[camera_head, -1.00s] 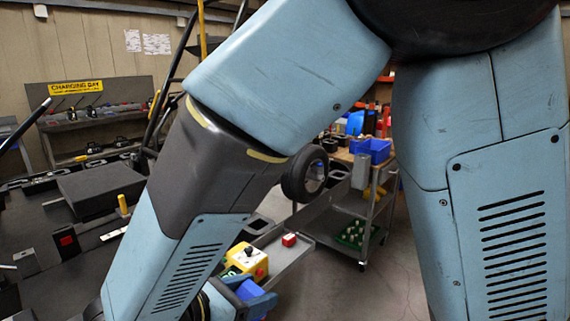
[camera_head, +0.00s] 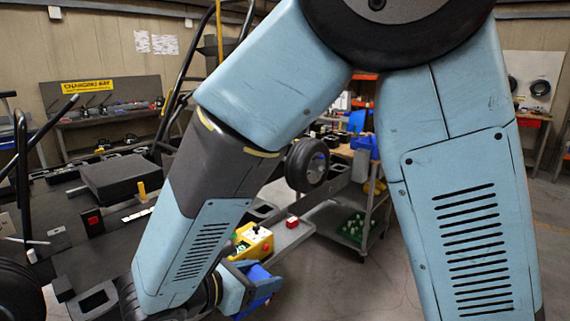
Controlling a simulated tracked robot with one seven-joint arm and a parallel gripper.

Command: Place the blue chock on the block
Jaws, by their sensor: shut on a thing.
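My gripper (camera_head: 250,290) is low in the middle of the head view, below my forearm. Its light blue jaws are shut on a deep blue piece (camera_head: 258,273), which appears to be the blue chock. The jaws and wrist hide much of the chock, so its full shape and tilt are unclear. I cannot tell for sure which thing is the block. A black box-like slab (camera_head: 118,178) lies on the dark kart at left, and a grey hollow block (camera_head: 94,299) is at the lower left, left of my wrist.
A yellow control box (camera_head: 253,243) stands just behind my gripper, with a small red cube (camera_head: 292,222) to its right. A wheel (camera_head: 307,165) is behind my forearm. A trolley (camera_head: 352,222) stands beyond. Grey floor (camera_head: 340,290) is open to the right of the gripper.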

